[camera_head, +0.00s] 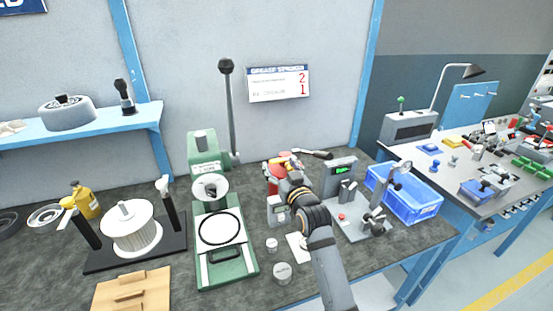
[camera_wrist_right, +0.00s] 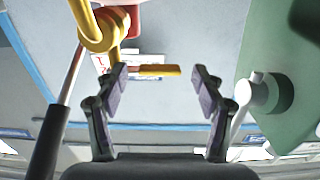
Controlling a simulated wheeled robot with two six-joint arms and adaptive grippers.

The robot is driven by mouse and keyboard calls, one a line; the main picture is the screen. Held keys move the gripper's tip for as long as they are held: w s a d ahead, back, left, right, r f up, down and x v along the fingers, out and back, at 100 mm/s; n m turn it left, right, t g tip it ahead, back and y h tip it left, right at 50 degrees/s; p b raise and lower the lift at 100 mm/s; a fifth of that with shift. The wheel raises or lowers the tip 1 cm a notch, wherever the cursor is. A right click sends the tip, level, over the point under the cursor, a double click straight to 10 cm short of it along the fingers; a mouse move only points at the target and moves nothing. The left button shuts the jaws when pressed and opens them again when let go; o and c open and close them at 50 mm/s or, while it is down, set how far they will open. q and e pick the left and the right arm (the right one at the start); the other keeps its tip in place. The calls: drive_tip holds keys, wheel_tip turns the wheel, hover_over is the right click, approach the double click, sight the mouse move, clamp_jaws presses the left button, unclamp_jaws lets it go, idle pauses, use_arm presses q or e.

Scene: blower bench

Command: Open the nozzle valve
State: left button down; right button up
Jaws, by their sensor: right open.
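In the wrist view, a short yellow-orange bar (camera_wrist_right: 159,70), which looks like the valve's lever, shows between the fingertips of my right gripper (camera_wrist_right: 161,92). A yellow curved fitting (camera_wrist_right: 98,32) and a rod with a black handle (camera_wrist_right: 47,145) are at the left of that view. In the head view, my right gripper (camera_head: 291,172) is at the red device (camera_head: 272,172) and partly hides it. A black handle (camera_head: 318,154) extends to its right. My left gripper is not in view.
A green press (camera_head: 226,262) with a tall lever stands just left of the right gripper. A grey tester (camera_head: 341,172) and a blue crate (camera_head: 424,208) are on the right. Small round tins (camera_head: 282,273) are near the front. A spool (camera_head: 133,232) stands further left.

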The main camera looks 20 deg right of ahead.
drive_tip(key=shift+w+r, duration=0.15)
drive_tip(key=shift+w, duration=1.3)
drive_tip(key=shift+c, duration=1)
drive_tip(key=c, duration=0.5)
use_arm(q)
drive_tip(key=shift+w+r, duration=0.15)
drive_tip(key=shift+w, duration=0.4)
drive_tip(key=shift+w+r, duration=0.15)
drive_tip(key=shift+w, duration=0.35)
use_arm(e)
clamp_jaws()
